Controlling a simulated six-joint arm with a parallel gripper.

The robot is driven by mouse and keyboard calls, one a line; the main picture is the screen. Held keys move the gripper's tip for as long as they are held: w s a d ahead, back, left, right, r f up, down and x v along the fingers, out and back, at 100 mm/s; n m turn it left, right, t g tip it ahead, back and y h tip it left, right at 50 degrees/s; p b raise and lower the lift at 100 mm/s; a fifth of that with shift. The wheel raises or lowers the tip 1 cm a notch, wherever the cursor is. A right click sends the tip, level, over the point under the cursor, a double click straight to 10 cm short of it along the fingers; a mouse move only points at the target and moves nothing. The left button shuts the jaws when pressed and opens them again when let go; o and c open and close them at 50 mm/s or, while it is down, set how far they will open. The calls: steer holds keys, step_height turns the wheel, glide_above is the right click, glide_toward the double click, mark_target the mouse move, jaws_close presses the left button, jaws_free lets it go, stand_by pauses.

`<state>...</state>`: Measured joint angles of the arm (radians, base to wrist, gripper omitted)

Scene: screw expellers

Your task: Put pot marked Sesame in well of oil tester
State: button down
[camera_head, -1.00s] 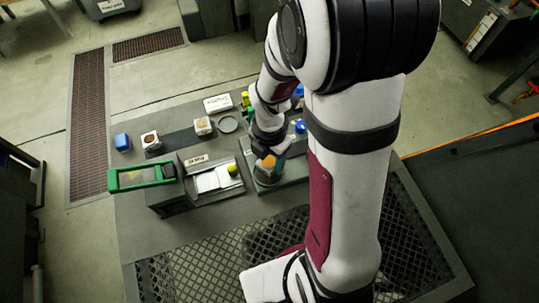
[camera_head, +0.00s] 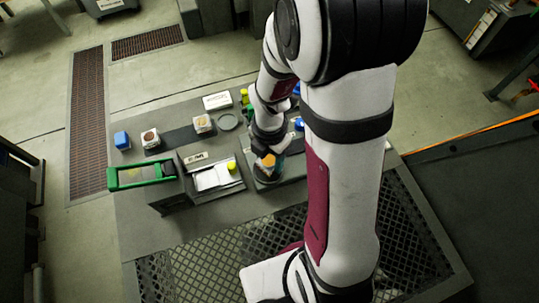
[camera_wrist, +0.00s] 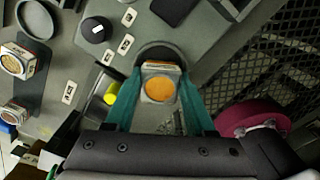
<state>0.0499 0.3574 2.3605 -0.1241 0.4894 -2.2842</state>
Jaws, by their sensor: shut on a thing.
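My gripper (camera_wrist: 160,100) has its two teal fingers shut on a squarish pale pot (camera_wrist: 160,88) with an orange top. I cannot read the marking on it. The pot is at the round dark well (camera_wrist: 160,47) of the grey oil tester, and the well's far rim shows beyond it. I cannot tell whether the pot's base is inside the well or just above it. In the head view the gripper (camera_head: 268,152) is low over the tester (camera_head: 293,168), and my arm partly covers both.
A green-framed device (camera_head: 141,177) and a grey unit with a white tray (camera_head: 216,178) are left of the gripper. Mesh grating (camera_head: 215,248) lies in front.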

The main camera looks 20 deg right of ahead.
steer(key=shift+f, duration=0.25)
steer(key=shift+f, duration=0.3)
steer(key=shift+f, duration=0.2)
stand_by(0.8)
jaws_free()
stand_by(0.5)
steer(key=shift+r, duration=4.55)
